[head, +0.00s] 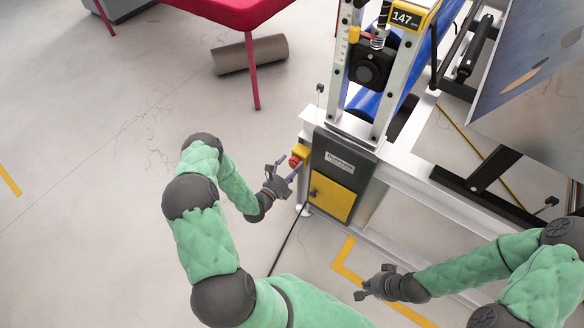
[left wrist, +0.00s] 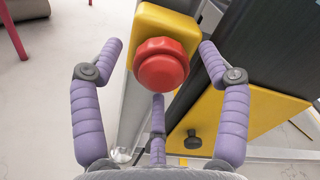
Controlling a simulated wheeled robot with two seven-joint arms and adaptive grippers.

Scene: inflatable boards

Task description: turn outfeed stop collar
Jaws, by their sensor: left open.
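The red stop collar (left wrist: 161,63) is a rounded, faceted knob on a yellow box (left wrist: 166,22). In the head view the red collar (head: 294,162) shows small on its yellow box (head: 302,151), at the left side of the machine's dark panel. My left gripper (head: 284,170) is open in front of the collar. In the left wrist view its purple fingers (left wrist: 159,62) stand left, right and below the collar, with visible gaps at the sides. Contact by the lower finger cannot be told. My right gripper (head: 364,284) hangs over the floor at lower right, away from the collar; its finger opening is unclear.
The machine's white frame (head: 398,176) and dark panel (head: 340,160) stand right of the collar. A yellow door (head: 331,198) with a black knob is below. A dark cable (head: 288,240) runs down to the floor. Open floor (head: 90,200) lies left.

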